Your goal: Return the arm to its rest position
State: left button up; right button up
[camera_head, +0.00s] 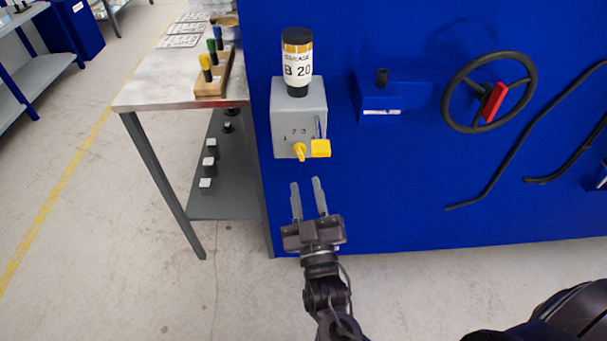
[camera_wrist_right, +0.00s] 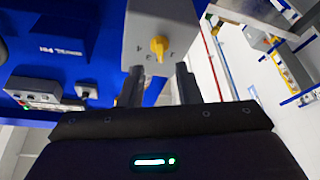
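My right gripper (camera_head: 305,182) points up the picture, just below the grey dispenser box (camera_head: 285,125) on the blue panel. Its two fingers stand apart with nothing between them. In the right wrist view, the fingers (camera_wrist_right: 158,75) are also apart, and the grey box (camera_wrist_right: 185,20) with its yellow knob (camera_wrist_right: 159,46) shows beyond them. The gripper looks clear of the knob. In the head view, the box bears a small yellow knob (camera_head: 299,151) and a yellow block (camera_head: 320,148). A grease bottle (camera_head: 297,65) stands upright on top. My left gripper is not in view.
The blue panel (camera_head: 400,205) fills the right side, with a black handwheel (camera_head: 447,90) and a blue bracket (camera_head: 392,97). A metal table (camera_head: 150,90) at left holds a wooden block (camera_head: 215,88) with coloured-topped pegs. The floor (camera_head: 110,250) at lower left is clear.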

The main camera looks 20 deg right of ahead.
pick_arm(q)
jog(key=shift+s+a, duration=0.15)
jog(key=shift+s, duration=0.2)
pick_arm(e)
jog(key=shift+s+f, duration=0.1)
jog(key=shift+s, duration=0.3)
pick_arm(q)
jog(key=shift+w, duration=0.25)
